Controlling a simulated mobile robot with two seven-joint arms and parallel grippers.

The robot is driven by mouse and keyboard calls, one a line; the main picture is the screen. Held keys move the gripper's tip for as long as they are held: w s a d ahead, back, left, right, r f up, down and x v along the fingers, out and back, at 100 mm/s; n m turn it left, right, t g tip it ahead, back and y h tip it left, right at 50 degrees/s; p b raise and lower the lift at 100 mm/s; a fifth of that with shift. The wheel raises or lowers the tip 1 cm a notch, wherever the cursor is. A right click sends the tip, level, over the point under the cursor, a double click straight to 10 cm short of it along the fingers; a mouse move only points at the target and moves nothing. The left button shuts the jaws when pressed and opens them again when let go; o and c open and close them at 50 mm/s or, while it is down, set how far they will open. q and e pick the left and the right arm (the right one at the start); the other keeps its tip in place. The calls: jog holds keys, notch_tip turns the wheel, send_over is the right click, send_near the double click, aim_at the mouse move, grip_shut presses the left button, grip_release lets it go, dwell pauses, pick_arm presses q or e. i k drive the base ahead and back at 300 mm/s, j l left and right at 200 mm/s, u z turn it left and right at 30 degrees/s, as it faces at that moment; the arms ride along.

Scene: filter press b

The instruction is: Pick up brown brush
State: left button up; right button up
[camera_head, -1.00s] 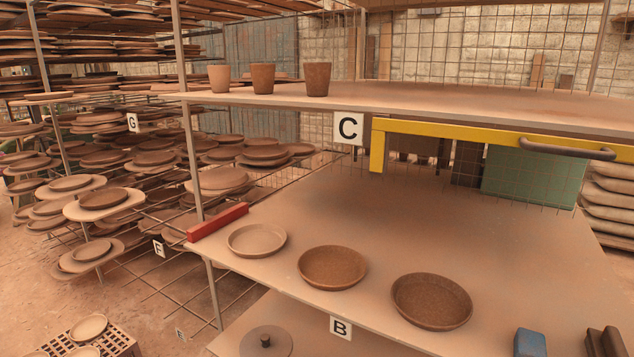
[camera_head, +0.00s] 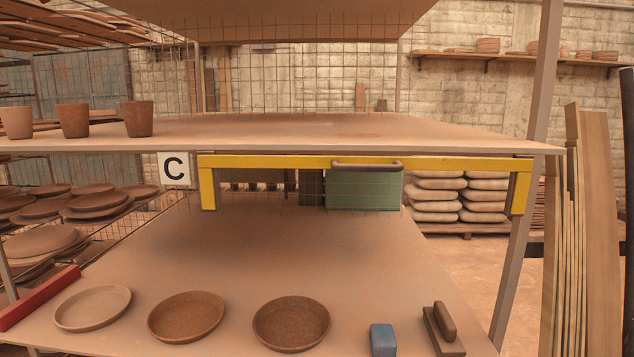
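A brown brush (camera_head: 443,328) lies at the front right of the lower shelf board. It has a flat dark brown base and a rounded raised handle on top, and it is fully in view. A small blue block (camera_head: 382,341) sits just to its left, apart from it. Neither of my grippers shows in the head view.
The lower shelf (camera_head: 300,228) also bears several shallow plates, such as a brown one (camera_head: 291,323), and a red bar (camera_head: 38,298). A yellow frame with a handle (camera_head: 367,163) hangs below the upper shelf (camera_head: 330,133). A post (camera_head: 520,230) stands at right.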

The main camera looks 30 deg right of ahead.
aim_at(442, 330)
jog(key=z, duration=1.55)
